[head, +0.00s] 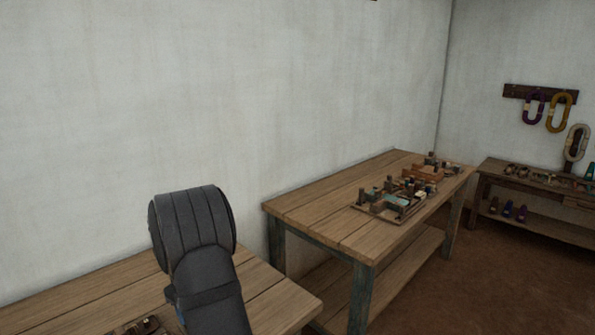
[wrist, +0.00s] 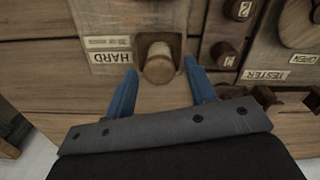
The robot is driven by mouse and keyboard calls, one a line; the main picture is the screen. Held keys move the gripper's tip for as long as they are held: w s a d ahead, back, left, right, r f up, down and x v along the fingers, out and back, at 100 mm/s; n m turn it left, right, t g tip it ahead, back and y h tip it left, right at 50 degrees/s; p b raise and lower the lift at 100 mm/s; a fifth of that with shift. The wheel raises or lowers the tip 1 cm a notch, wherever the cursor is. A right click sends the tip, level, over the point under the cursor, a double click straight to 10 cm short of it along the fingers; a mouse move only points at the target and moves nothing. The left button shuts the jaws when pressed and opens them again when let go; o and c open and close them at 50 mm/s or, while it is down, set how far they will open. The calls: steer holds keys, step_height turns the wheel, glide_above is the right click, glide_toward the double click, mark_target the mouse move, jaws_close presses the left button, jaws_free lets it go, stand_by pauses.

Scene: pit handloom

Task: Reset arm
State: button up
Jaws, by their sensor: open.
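My gripper (wrist: 160,68) shows in the wrist view with its two blue fingers apart and nothing held between them. A round wooden peg (wrist: 159,66) sits in a dark recess just ahead, lined up with the gap between the fingertips. I cannot tell how far the tips are from it. A wooden block beside the recess bears a label reading HARD (wrist: 109,57), upside down in the picture. In the head view my arm covers part of the near wooden table (head: 270,292), and my gripper is hidden there.
To the right in the wrist view are dark round knobs (wrist: 224,54) and a label reading TESTER (wrist: 264,76). In the head view a second table (head: 322,210) holds trays of small parts (head: 395,200). A shelf (head: 540,185) stands by the right wall, below hanging yarn hanks (head: 559,112).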

step_height(320, 180, down, 2)
steer(key=shift+f, duration=0.1)
step_height(320, 180, up, 13)
step_height(320, 180, down, 12)
steer(key=shift+f, duration=0.2)
steer(key=shift+w+r, duration=0.1)
steer(key=shift+r, duration=0.2)
step_height(320, 180, up, 4)
steer(key=shift+f, duration=0.2)
steer(key=d+r, duration=0.7)
steer(key=d, duration=0.5)
steer(key=s+a+f, duration=0.1)
steer(key=s+a, duration=0.4)
steer(key=a, duration=0.7)
steer(key=s+a+f, duration=0.1)
steer(key=s+a, duration=0.5)
steer(key=a, duration=0.6)
steer(key=s+a+f, duration=0.1)
steer(key=s+a, duration=0.4)
steer(key=a, duration=0.8)
steer(key=shift+s+f, duration=0.2)
steer(key=shift+s, duration=0.2)
